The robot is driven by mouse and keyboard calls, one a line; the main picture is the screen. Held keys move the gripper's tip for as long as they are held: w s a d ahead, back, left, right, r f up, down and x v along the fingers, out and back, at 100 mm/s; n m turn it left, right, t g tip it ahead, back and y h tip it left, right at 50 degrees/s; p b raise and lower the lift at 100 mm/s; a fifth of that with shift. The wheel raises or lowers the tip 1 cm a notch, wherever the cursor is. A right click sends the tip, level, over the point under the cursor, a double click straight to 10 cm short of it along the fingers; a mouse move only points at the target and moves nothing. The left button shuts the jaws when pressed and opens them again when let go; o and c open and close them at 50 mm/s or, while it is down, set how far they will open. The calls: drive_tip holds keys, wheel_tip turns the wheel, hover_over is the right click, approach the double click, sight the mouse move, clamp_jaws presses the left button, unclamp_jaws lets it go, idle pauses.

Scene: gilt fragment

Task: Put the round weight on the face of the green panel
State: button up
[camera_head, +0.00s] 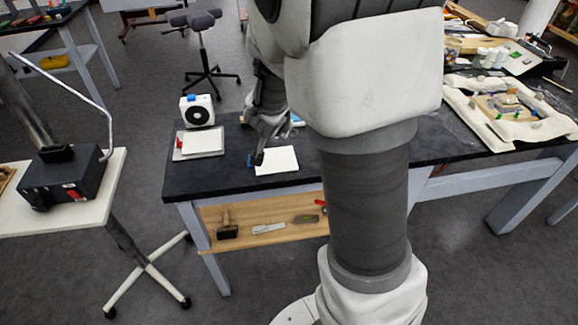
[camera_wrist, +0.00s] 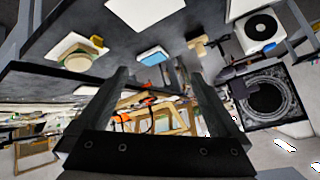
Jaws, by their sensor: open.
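My gripper (camera_head: 259,157) hangs over the black-topped table, beside a white sheet, partly hidden by my own arm. In the wrist view its two dark fingers (camera_wrist: 160,88) are spread apart with nothing between them. A pale round piece (camera_wrist: 78,62) lies on a white sheet at the upper left of the wrist view; I cannot tell whether it is the round weight. A small green surface (camera_head: 519,57) shows at the back right of the head view, in or beside an open case; I cannot tell whether it is the green panel.
A white device with a round black front (camera_head: 199,111) stands at the table's back left. The white sheet (camera_head: 277,160) lies near the front edge. A padded white tray (camera_head: 480,122) with a fragment is on the right. A wooden shelf (camera_head: 265,236) underneath holds tools.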

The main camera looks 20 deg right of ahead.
drive_tip(key=s+a+r+n+y, duration=0.6)
drive_tip(key=s+a+r, duration=0.3)
drive_tip(key=a+r, duration=0.15)
drive_tip(key=s+d+r+n+g+h, duration=0.1)
drive_tip(key=s+n, duration=0.1)
drive_tip(key=s, duration=0.6)
drive_tip(key=s+d+r+n+g+h, duration=0.1)
drive_tip(key=s+n, duration=0.1)
drive_tip(key=s, duration=0.7)
drive_tip(key=shift+r+g, duration=0.25)
drive_tip(key=shift+g, duration=0.15)
drive_tip(key=shift+d, duration=0.15)
